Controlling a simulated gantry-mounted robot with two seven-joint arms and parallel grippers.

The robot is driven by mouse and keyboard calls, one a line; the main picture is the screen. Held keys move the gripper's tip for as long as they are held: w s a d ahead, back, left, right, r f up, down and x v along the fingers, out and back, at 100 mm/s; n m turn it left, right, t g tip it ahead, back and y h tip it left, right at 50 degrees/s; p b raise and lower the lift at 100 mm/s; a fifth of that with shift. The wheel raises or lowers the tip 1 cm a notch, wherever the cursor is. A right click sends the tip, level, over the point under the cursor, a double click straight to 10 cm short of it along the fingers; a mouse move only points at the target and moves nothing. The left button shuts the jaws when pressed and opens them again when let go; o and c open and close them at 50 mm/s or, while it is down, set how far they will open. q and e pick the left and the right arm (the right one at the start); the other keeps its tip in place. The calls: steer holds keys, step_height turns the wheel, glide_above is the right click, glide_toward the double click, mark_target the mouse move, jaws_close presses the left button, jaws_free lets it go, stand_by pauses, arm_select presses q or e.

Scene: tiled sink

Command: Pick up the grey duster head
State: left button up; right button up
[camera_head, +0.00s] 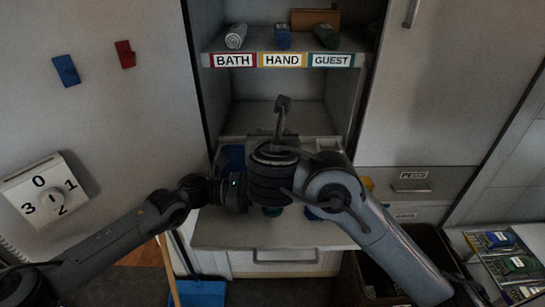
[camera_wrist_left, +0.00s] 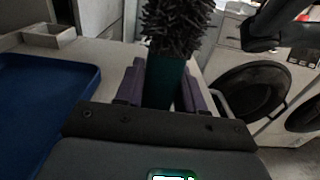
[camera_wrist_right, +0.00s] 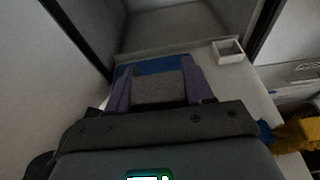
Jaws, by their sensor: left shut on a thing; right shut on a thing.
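In the left wrist view, a dark grey, spiky duster head (camera_wrist_left: 178,25) stands on a teal handle piece (camera_wrist_left: 166,82); its far end leaves the frame. My left gripper (camera_wrist_left: 165,85) is shut around the teal piece. In the right wrist view, my right gripper (camera_wrist_right: 156,82) is shut on a grey, rough-textured thing (camera_wrist_right: 160,89); I cannot tell whether it is part of the duster. In the head view both wrists meet over the counter and hide the fingertips. A bit of teal (camera_head: 272,211) shows below my right wrist.
A blue tray (camera_wrist_left: 40,85) lies on the counter (camera_head: 215,232). A yellow duster head (camera_wrist_right: 300,132) is at the right of the right wrist view. A shelf (camera_head: 345,47) labelled BATH, HAND and GUEST holds rolled towels. A small white open box (camera_wrist_right: 228,51) stands near the back.

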steer(key=shift+r, duration=0.1)
step_height(320, 180, up, 18)
steer(key=shift+f, duration=0.1)
stand_by(0.5)
arm_select(q)
steer(key=o, duration=1.3)
steer(key=shift+c, duration=0.2)
